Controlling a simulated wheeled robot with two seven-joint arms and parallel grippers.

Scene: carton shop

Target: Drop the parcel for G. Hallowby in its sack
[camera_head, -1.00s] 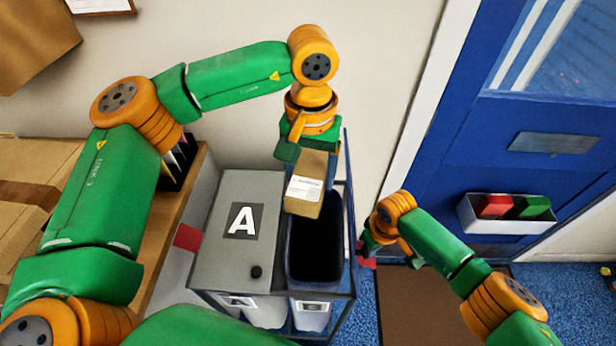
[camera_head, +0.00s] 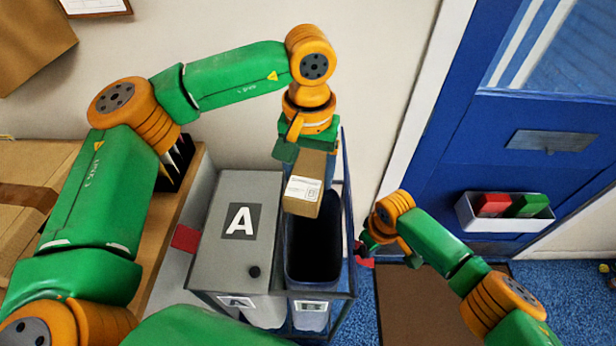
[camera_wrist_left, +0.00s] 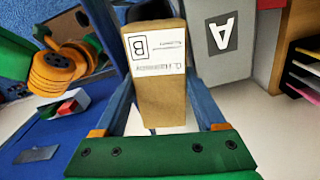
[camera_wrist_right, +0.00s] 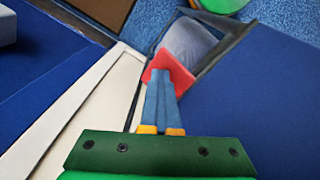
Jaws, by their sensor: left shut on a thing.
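A brown cardboard parcel (camera_head: 309,167) with a white label is held in my left gripper (camera_head: 304,152). In the left wrist view the parcel (camera_wrist_left: 162,103) lies between the two blue fingers; its label shows a boxed B and a name that looks like G. Hallowby. The parcel hangs over the far part of an open dark sack (camera_head: 315,245) whose front tag (camera_head: 311,306) reads B. My right gripper (camera_head: 367,245) is low beside the cart's right side. In the right wrist view its fingers (camera_wrist_right: 163,95) are together, in front of a red patch (camera_wrist_right: 169,68).
A grey lid marked A (camera_head: 232,220) covers the compartment left of the open sack. The cart's dark frame (camera_head: 349,215) rises on the right. A blue door (camera_head: 430,165) with a tray (camera_head: 505,212) stands further right. Cardboard boxes (camera_head: 35,190) lie at left.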

